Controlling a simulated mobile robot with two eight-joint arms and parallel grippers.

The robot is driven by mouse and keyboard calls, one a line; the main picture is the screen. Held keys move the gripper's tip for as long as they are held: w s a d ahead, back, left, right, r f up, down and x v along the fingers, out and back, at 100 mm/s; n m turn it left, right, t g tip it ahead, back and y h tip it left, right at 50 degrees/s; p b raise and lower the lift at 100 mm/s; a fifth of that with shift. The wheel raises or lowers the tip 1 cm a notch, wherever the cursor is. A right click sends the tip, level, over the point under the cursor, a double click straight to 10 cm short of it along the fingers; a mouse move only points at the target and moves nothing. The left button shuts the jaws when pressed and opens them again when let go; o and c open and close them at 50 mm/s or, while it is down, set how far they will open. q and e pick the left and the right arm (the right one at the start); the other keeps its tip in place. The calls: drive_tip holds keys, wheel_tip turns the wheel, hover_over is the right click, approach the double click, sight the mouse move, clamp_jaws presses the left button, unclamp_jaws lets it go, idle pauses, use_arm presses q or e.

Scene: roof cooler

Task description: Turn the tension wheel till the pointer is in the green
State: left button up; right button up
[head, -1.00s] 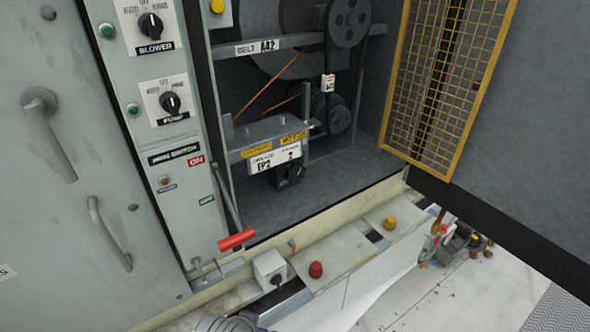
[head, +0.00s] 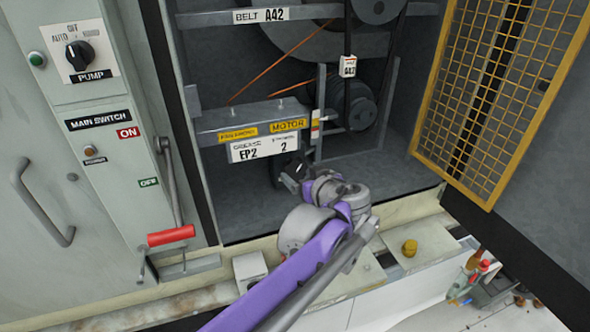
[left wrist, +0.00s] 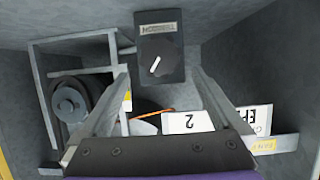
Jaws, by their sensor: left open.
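The tension wheel is a dark knob with a white mark (left wrist: 157,66), under an upside-down "TENSION" label in the left wrist view. In the head view its dark housing (head: 279,170) shows below the motor plate, partly covered by my gripper. My left gripper (left wrist: 158,74) is open, its fingers on either side of the knob in the picture; I cannot tell whether they touch it. It also shows in the head view (head: 293,178), at the knob. A small coloured strip (head: 315,123) stands right of the motor plate; its pointer is too small to read. My right gripper is out of view.
The yellow mesh guard (head: 490,90) stands open at the right. The main switch lever with a red handle (head: 170,235) is at the left. A yellow button (head: 409,248) is on the ledge in front. Belt and pulleys (head: 350,100) lie behind the motor plate.

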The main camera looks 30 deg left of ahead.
sight(296, 168)
use_arm(q)
drive_tip(key=x, duration=0.7)
drive_tip(key=shift+a+f+b, duration=0.15)
drive_tip(key=shift+b, duration=0.15)
drive_tip(key=c, duration=1.2)
drive_tip(key=shift+c, duration=0.3)
drive_tip(key=shift+w+m, duration=0.1)
drive_tip(key=shift+m, duration=0.2)
